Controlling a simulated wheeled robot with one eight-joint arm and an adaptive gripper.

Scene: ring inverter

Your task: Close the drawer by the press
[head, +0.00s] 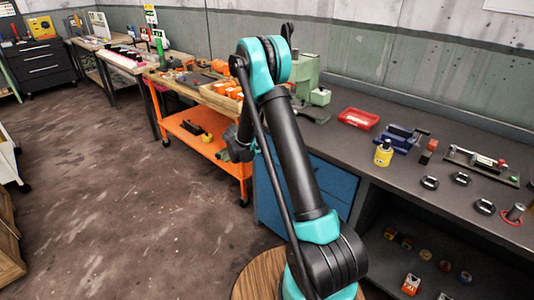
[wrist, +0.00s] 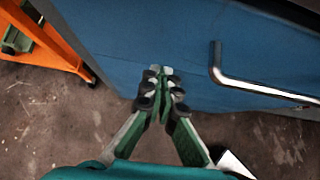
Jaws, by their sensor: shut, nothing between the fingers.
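The green press (head: 306,75) stands on the grey workbench, partly behind my arm. Below it is a blue drawer cabinet (head: 330,182), its front largely covered by my arm in the head view. In the wrist view a blue front panel (wrist: 120,45) fills the upper part, with a bent silver bar handle (wrist: 250,85) on its right. My gripper (wrist: 162,73) is shut and empty, its tips over the blue panel left of the handle. I cannot tell whether the tips touch it, or how far the drawer stands out.
An orange cart (head: 205,140) is left of the cabinet; its frame also shows in the wrist view (wrist: 45,40). A red tray (head: 358,118), a yellow bottle (head: 383,153) and a blue vise (head: 402,138) are on the bench.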

